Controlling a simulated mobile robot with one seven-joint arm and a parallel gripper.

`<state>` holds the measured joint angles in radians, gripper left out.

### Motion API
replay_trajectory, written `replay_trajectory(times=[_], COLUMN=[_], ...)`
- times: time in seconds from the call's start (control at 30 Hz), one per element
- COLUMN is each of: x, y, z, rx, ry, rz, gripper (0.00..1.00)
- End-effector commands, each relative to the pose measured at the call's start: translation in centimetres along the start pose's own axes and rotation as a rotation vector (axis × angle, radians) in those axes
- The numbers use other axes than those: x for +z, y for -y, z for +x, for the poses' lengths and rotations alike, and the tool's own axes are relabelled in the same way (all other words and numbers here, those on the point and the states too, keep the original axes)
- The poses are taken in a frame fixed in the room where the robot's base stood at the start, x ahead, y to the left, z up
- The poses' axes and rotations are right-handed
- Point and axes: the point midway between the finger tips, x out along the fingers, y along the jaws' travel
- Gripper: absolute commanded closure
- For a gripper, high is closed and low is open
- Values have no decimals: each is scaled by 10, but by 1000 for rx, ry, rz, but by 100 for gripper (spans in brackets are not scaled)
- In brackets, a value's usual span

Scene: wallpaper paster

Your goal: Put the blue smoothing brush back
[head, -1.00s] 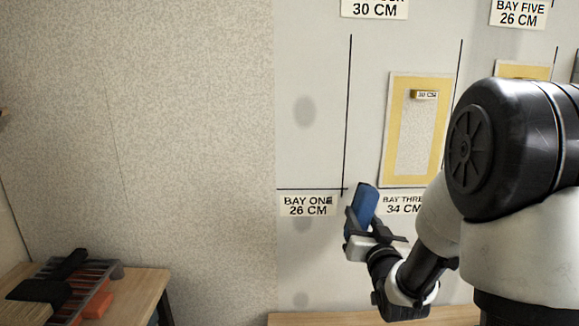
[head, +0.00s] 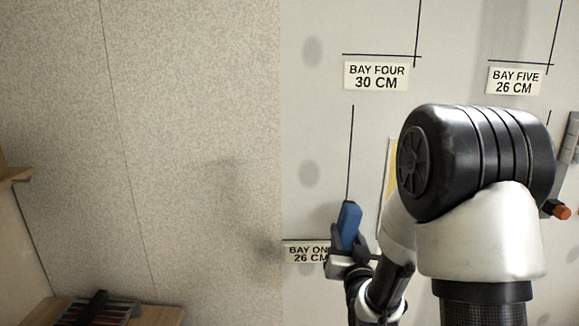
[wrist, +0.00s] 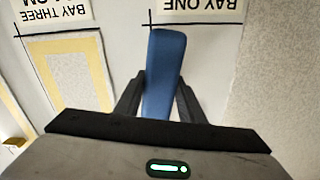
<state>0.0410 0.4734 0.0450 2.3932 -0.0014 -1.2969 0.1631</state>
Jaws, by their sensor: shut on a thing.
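The blue smoothing brush (head: 348,224) is held upright in my gripper (head: 347,246), in front of the wall near the BAY ONE label. In the wrist view the blue brush (wrist: 164,72) stands between the two dark fingers of my gripper (wrist: 160,100), which are shut on it. Only its blue body shows; I cannot make out bristles. My arm hides part of the wall to the right.
The pale wall carries labels BAY ONE (head: 304,253), BAY FOUR (head: 376,76) and BAY FIVE (head: 514,81). A wooden table (head: 160,315) with a dark slotted rack (head: 95,311) stands at the lower left. The textured wall between is bare.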

Motion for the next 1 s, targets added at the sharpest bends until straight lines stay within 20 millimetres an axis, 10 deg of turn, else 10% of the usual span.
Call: replay_trajectory(times=[0.1,0.43,0.8,1.0], x=[-56,-113,-113,-62], y=[11,21,22,29], z=[0,0,1,9], rx=[-1,0,-2,-32], ry=[-2,-2,1,83], rz=[-1,0,0,-2], gripper=[87,87,87,87])
